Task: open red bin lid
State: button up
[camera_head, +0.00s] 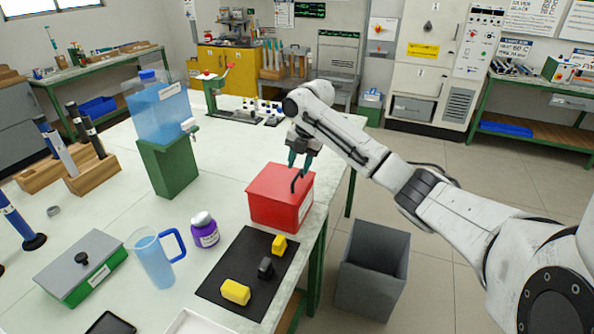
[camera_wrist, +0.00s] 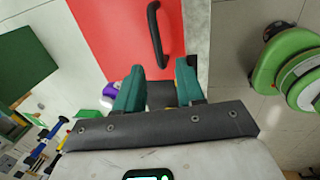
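The red bin (camera_head: 281,203) stands near the right edge of the white table, its flat red lid (camera_head: 277,180) down on it. A black handle (camera_head: 296,182) stands on the lid; the handle also shows in the wrist view (camera_wrist: 156,34). My gripper (camera_head: 299,160) is above the lid, just behind the handle in the head view. In the wrist view its two green fingers (camera_wrist: 157,88) are apart with nothing between them, and the handle lies beyond the fingertips. I see no contact with the handle.
A black mat (camera_head: 228,287) with yellow and dark blocks lies in front of the bin. A purple jar (camera_head: 204,230), a blue pitcher (camera_head: 153,259) and a green stand with a blue tank (camera_head: 160,112) are to the left. A grey open bin (camera_head: 372,270) stands on the floor at right.

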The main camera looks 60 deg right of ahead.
aim_at(296, 178)
jog(key=shift+w+f, duration=0.2)
jog(key=shift+f, duration=0.75)
jog(key=shift+w+f, duration=0.2)
jog(key=shift+f, duration=0.7)
jog(key=shift+c, duration=0.3)
grip_shut()
